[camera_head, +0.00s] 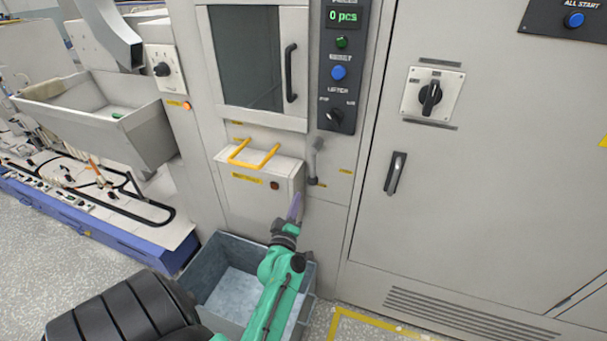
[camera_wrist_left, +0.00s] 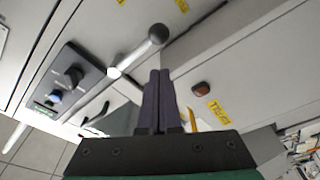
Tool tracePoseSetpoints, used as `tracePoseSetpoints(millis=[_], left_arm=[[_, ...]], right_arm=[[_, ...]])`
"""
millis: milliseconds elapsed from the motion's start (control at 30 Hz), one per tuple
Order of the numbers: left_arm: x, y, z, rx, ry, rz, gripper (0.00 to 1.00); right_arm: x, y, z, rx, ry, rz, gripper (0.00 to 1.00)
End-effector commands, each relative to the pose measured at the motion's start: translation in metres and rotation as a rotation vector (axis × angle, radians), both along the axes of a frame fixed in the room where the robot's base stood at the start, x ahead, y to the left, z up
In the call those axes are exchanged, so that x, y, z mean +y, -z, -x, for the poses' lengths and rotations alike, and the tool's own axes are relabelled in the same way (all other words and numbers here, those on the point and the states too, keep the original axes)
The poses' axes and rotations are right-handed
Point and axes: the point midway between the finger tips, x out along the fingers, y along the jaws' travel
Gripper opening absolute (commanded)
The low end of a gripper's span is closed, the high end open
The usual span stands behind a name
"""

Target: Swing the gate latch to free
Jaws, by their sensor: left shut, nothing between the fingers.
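A grey lever with a dark ball knob (camera_head: 314,181), which looks like the gate latch, hangs on the machine front below the control panel. Its knob end points down. In the left wrist view the pale rod and dark ball (camera_wrist_left: 158,34) lie just beyond my fingertips, apart from them. My left gripper (camera_head: 295,203) is shut and empty, low and left of the lever, by the right side of the chute box (camera_head: 262,190). Its two dark fingers (camera_wrist_left: 160,74) are together in the wrist view. My right gripper is not in view.
The control panel (camera_head: 342,65) with buttons and a black selector knob is above the lever. A yellow handle (camera_head: 240,154) projects from the chute box. A grey bin (camera_head: 213,251) stands on the floor below. The cabinet door (camera_head: 480,200) to the right is flat, with a black handle (camera_head: 395,173).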

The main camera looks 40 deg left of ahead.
Motion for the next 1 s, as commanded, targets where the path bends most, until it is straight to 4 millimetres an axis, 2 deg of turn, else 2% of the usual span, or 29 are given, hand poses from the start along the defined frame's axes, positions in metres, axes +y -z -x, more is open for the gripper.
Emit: tracePoseSetpoints(millis=[333,733,867,1000], left_arm=[[0.002,0.002,-0.007,0.003,0.003,-0.003,0.0],[0.037,-0.004,-0.075,0.004,0.004,-0.004,0.0],[0.043,-0.006,-0.086,0.005,0.005,-0.002,0.0],[0.045,-0.006,-0.089,0.008,0.005,-0.002,0.0]], right_arm=[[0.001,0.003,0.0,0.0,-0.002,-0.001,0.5],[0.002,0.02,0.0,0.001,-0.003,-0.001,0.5],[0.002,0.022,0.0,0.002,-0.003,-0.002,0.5],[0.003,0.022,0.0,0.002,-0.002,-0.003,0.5]])
